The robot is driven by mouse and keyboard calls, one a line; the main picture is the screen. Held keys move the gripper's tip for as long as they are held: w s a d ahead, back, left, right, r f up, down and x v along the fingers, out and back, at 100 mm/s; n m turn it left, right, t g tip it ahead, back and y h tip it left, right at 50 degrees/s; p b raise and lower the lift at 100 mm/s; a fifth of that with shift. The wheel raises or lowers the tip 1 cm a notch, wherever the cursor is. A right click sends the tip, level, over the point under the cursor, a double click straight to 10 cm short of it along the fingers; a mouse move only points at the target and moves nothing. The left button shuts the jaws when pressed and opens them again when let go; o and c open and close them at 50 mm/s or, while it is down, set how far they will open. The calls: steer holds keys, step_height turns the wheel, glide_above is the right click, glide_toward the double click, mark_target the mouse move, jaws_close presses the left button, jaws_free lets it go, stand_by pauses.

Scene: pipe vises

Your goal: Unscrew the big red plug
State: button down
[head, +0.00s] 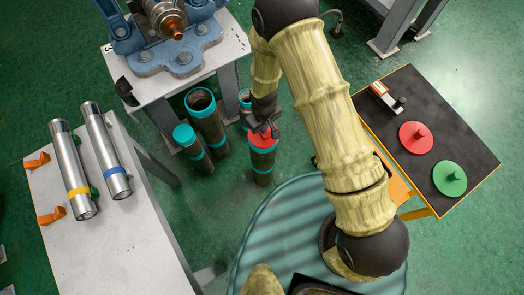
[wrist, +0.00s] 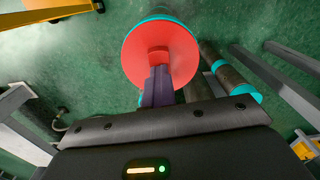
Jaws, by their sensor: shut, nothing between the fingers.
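A red plug (head: 257,142) caps the top of a dark upright pipe (head: 263,160) with teal bands on the floor. In the wrist view the plug (wrist: 180,45) shows as a wide red disc with a small raised knob (wrist: 158,52) at its middle. My gripper (head: 265,128) is right at the plug from above. In the wrist view its purple fingers (wrist: 158,73) are together with nothing between them, their tips over the near side of the disc by the knob. I cannot tell whether they touch it. Another red plug (head: 407,133) lies on the black-topped cart at the right.
A green plug (head: 449,187) and a small orange-white device (head: 382,93) are on the cart (head: 455,120). Several dark pipes (head: 207,120) stand close left. A blue vise (head: 180,57) is on a stand behind. Two silver tubes (head: 72,170) lie on the left table (head: 110,250).

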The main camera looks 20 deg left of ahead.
steer(key=n, duration=0.4)
steer(key=shift+r, duration=0.1)
steer(key=n, duration=0.3)
steer(key=shift+n+p, duration=0.4)
steer(key=n, duration=0.6)
steer(key=shift+p, duration=0.4)
steer(key=c, duration=2.1)
jaws_free()
steer(key=o, duration=0.4)
step_height(320, 180, up, 17)
steer(key=p, duration=0.2)
steer(key=shift+r, duration=0.2)
